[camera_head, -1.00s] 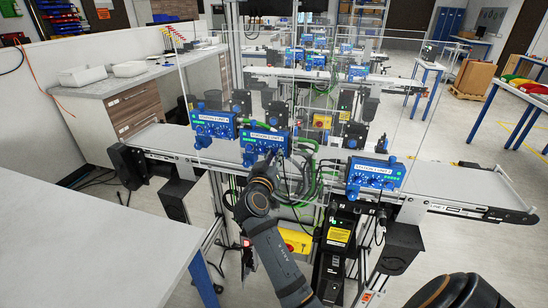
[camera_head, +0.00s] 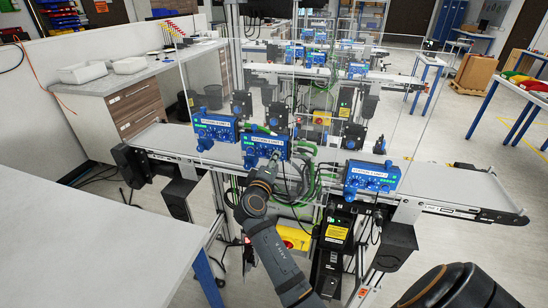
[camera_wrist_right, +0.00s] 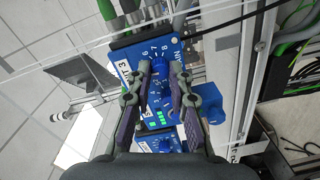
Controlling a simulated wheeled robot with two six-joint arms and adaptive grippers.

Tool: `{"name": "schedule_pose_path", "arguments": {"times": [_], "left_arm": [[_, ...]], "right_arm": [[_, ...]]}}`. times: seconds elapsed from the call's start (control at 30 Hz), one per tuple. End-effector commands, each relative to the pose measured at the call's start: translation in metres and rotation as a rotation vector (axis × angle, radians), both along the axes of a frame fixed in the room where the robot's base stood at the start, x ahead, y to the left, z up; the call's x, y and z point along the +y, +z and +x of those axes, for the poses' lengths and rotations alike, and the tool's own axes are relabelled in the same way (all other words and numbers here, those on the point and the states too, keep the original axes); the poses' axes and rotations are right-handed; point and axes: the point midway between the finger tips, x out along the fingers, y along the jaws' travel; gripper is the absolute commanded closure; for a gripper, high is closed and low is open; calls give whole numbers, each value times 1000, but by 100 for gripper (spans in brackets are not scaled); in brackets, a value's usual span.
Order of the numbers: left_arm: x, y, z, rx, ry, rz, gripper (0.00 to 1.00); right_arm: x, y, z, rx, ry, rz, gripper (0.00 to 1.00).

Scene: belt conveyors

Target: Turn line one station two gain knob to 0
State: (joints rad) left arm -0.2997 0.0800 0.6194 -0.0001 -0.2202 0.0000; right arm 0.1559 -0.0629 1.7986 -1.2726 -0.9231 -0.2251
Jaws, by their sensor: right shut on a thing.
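Three blue control boxes with knobs stand along the near conveyor: a left one (camera_head: 214,127), a middle one (camera_head: 262,146) and a right one (camera_head: 371,176). My right gripper (camera_head: 272,163) is at the front of the middle box. In the right wrist view my right gripper (camera_wrist_right: 160,72) has its two fingers on either side of a blue knob (camera_wrist_right: 159,66) and is shut on it. The scale by the knob shows 6, 7 and 8. The knob's pointer is hard to read. The box's label is partly hidden. My left gripper is not in view.
The near conveyor belt (camera_head: 440,184) runs behind the boxes, with clear panels above it. Green and black cables (camera_head: 303,180) hang close to the right of my gripper. A grey table (camera_head: 90,235) fills the near left.

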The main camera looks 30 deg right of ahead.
Motion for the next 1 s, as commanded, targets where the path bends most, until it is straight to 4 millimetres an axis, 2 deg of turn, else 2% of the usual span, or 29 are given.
{"name": "schedule_pose_path", "arguments": {"times": [0.1,0.4,1.0], "left_arm": [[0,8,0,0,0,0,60],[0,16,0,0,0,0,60],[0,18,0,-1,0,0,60]], "right_arm": [[0,4,0,61,0,-56,100],[0,3,0,170,0,-149,100],[0,3,1,205,0,-182,100]]}}
